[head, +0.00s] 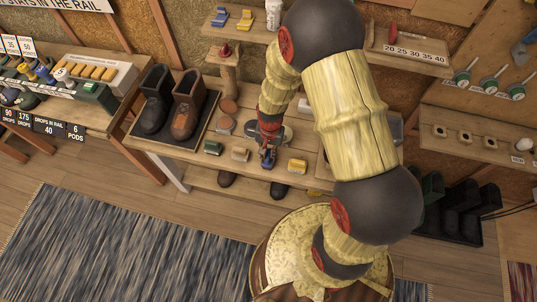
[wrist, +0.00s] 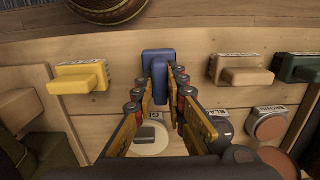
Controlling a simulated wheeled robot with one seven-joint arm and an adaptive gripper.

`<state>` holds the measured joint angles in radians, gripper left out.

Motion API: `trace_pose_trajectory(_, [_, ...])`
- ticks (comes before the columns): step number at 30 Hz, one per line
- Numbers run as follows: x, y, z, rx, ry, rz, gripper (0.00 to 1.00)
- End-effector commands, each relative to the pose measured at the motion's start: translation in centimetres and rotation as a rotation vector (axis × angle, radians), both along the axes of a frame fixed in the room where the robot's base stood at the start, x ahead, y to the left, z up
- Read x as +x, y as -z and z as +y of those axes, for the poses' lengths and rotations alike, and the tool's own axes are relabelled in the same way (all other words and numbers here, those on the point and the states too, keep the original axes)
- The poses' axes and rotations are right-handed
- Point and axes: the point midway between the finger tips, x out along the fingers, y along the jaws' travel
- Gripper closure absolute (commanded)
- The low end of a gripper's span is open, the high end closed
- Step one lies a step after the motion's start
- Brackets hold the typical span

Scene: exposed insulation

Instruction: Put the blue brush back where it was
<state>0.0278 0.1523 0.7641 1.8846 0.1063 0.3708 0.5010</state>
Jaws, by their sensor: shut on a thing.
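The blue brush (wrist: 157,63) is upright between my gripper's fingertips (wrist: 157,84) in the wrist view, and its lower part is hidden. In the head view the blue brush (head: 268,157) shows below my gripper (head: 268,140), over the front of the wooden bench (head: 190,157). My gripper is shut on it. It lines up in the gap between a yellow brush (wrist: 78,77) and a tan brush (wrist: 240,70); a dark green brush (wrist: 303,68) is beyond the tan one. I cannot tell whether the blue brush touches the bench.
Round polish tins, one pale (wrist: 150,138) and one reddish (wrist: 270,127), lie on the bench near the fingers. Two boots (head: 187,105) stand on a dark mat at the bench's left. A shelf (head: 420,58) hangs behind my arm. Open floor and a rug (head: 130,245) lie in front.

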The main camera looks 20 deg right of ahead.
Motion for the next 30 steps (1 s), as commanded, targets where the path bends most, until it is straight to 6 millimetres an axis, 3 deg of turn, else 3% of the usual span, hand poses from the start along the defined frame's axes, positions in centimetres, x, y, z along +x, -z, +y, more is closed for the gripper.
trace_pose_trajectory(4, [0.0, 0.3, 0.0, 0.000, 0.000, 0.001, 1.00])
trace_pose_trajectory(5, [-0.1, 0.3, 0.0, 0.000, 0.000, 0.001, 0.86])
trace_pose_trajectory(14, [-0.1, 0.3, 0.0, 0.000, 0.000, 0.001, 0.69])
trace_pose_trajectory(24, [-0.1, 0.1, 0.0, 0.000, 0.000, 0.001, 0.69])
trace_pose_trajectory(30, [0.1, -2.2, -0.1, -0.001, 0.000, -0.001, 0.69])
